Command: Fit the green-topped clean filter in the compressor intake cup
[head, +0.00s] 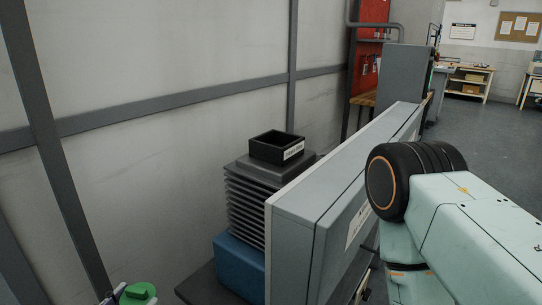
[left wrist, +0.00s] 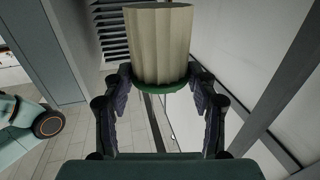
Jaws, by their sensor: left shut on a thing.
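The clean filter is a pale pleated cylinder (left wrist: 160,45) with a green end (head: 138,292). In the left wrist view it fills the top middle, its green rim between my fingers. My left gripper (left wrist: 160,88) is shut on it at that rim. In the head view only the green top and a bit of the gripper (head: 128,294) show at the bottom left edge. A black open-topped square box (head: 277,147) with a white label, perhaps the intake cup, sits on the ribbed grey compressor (head: 247,205), apart from the filter. My right gripper is out of view.
A long grey cabinet (head: 345,185) stands right of the compressor. A blue block (head: 238,262) is under the ribs. A pale wall (head: 170,170) with dark beams runs behind. My right arm fills the lower right. Benches (head: 468,80) stand far back.

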